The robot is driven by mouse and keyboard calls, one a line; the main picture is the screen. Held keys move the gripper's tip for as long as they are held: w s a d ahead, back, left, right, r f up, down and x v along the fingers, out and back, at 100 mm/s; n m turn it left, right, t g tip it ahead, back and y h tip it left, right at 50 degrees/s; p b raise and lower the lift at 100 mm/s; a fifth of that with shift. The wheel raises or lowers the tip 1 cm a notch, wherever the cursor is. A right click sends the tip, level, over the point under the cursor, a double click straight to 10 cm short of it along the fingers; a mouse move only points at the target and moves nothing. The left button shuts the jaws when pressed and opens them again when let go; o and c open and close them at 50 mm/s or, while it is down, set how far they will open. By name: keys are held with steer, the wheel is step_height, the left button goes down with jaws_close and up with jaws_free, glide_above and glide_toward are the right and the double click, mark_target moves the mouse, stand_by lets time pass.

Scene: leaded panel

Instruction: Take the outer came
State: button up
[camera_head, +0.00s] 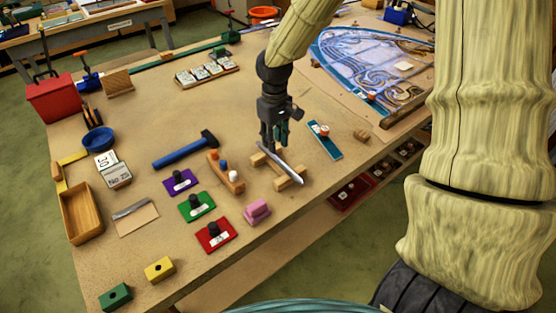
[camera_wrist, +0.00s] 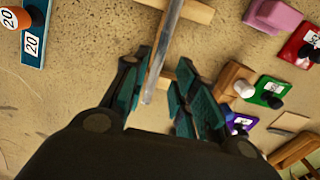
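The outer came (camera_head: 284,168) looks like a straight silvery-grey strip. It lies across a light wooden rest (camera_head: 289,183) with two crosspieces. My gripper (camera_head: 273,143) points down at the far end of the strip. In the wrist view the came (camera_wrist: 168,45) runs from the top edge down to between the fingers of my gripper (camera_wrist: 165,82). The fingers are open, with one on each side of the strip. The strip is nearer the left finger, and a gap shows toward the right finger. I cannot tell whether the left finger touches it.
A wooden block with knobs (camera_head: 226,172) and a blue hammer (camera_head: 186,149) lie left of the rest. A pink block (camera_head: 257,212) sits in front. A blue plate with an orange knob (camera_head: 323,139) lies right. The leaded panel (camera_head: 370,65) is at the back right.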

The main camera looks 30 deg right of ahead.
mark_target(276, 158)
steer(key=shift+s+f, duration=0.1)
steer(key=shift+f, duration=0.55)
steer(key=shift+d+f+p, duration=0.1)
steer(key=shift+f+p, duration=0.85)
steer(key=shift+f, duration=1.3)
jaws_close()
